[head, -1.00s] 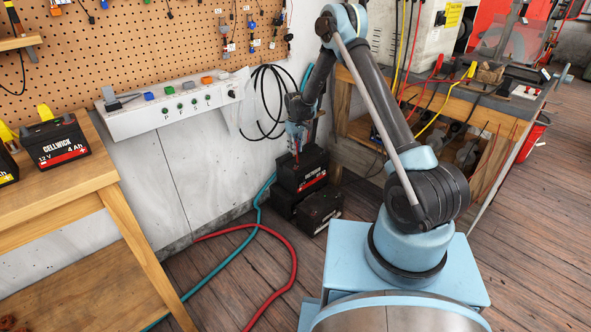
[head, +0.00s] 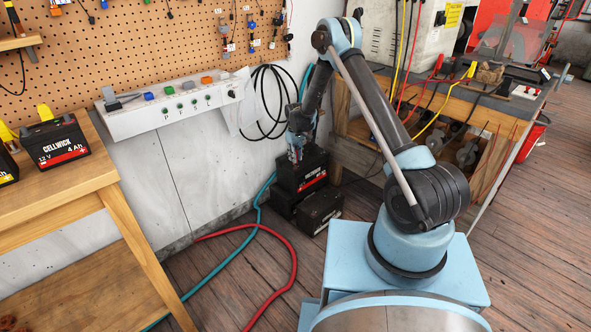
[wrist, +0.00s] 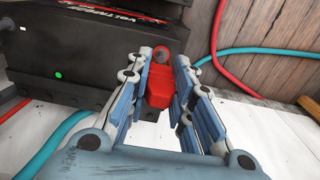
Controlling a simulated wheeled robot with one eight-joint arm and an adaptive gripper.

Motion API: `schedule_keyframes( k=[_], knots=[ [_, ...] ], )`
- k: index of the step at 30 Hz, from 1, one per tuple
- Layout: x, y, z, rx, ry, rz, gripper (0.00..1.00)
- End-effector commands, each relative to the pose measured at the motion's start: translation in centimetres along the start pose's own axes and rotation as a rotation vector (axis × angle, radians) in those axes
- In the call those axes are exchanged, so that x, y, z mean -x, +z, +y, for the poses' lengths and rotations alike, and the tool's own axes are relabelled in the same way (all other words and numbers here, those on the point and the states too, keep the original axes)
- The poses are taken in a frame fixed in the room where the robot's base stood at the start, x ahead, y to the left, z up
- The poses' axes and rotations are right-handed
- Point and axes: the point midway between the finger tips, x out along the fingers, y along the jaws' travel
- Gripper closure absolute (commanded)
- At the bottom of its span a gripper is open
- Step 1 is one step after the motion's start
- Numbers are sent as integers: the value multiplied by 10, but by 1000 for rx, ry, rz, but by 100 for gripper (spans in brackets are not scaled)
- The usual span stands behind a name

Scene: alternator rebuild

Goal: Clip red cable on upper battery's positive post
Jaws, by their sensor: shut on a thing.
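The upper battery (head: 305,170) is a black box with a red stripe, resting on other dark batteries by the wall. In the wrist view its dark body (wrist: 85,55) fills the upper left. My gripper (head: 296,158) is low over the upper battery's left end. In the wrist view my gripper (wrist: 163,82) is shut on a red clip (wrist: 160,92), the apparent end of the red cable. A round grey piece shows at the clip's far tip; I cannot tell whether it is the positive post or part of the clip.
A lower battery (head: 320,210) stands in front. A red hose (head: 293,265) and a teal hose (head: 215,278) lie on the floor. A white socket strip (head: 170,113) and black looped cables (head: 265,100) are on the wall. A wooden bench (head: 70,195) stands at left.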

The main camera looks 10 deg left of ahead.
Motion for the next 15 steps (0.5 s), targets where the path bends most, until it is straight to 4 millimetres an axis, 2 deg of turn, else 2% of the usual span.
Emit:
schedule_keyframes(
  k=[15],
  knots=[
    [-19, 0, 0, 0, 0, 0, 90]
  ],
)
